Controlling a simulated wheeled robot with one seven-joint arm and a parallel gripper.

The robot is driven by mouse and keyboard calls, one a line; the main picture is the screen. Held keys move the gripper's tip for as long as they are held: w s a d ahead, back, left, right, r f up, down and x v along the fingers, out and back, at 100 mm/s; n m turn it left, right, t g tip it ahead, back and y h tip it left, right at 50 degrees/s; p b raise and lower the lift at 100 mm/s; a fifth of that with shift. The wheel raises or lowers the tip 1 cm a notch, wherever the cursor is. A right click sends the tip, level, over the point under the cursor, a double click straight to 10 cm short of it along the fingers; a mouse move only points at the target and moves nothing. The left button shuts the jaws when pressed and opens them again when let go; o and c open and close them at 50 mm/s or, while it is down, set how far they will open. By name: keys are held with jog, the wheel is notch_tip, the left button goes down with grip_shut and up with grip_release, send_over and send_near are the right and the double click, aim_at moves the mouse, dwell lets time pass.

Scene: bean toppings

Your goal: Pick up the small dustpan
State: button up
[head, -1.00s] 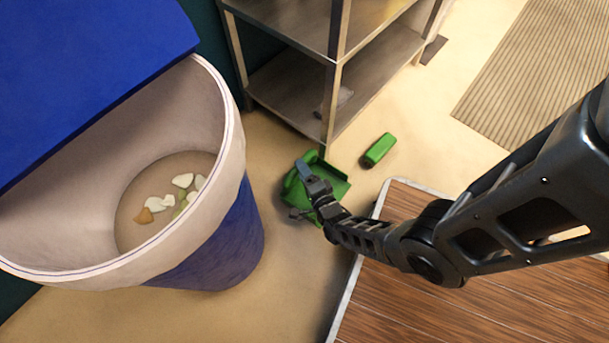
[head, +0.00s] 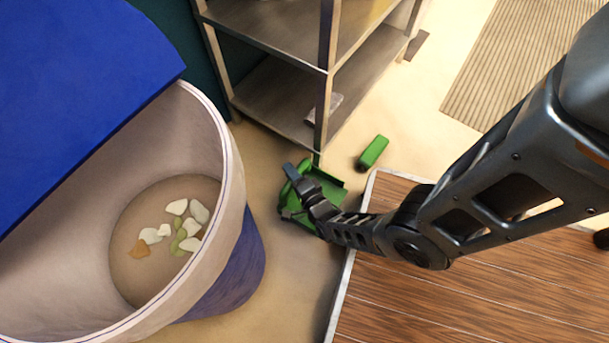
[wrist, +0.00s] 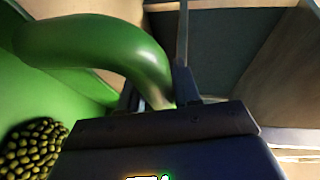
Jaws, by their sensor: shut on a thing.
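The small green dustpan (head: 326,184) is near the floor between the bin and the wood-topped surface in the head view. My gripper (head: 292,190) is at its left side and partly covers it. In the wrist view the dustpan's curved green handle (wrist: 100,45) runs into my gripper (wrist: 160,95), which is shut on it. A heap of small olive-green beans (wrist: 33,148) shows against the green pan at the lower left of the wrist view. From the head view I cannot tell whether the dustpan touches the floor.
A large bin (head: 232,170) with a blue lid (head: 85,95) stands at the left, with several food scraps (head: 180,225) inside. A metal shelf (head: 325,110) stands behind the dustpan. A green block-like object (head: 372,152) lies on the floor. A wood-topped surface (head: 450,300) is at the right.

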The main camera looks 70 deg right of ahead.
grip_shut()
jog(key=shift+r, duration=0.1)
dwell(0.3)
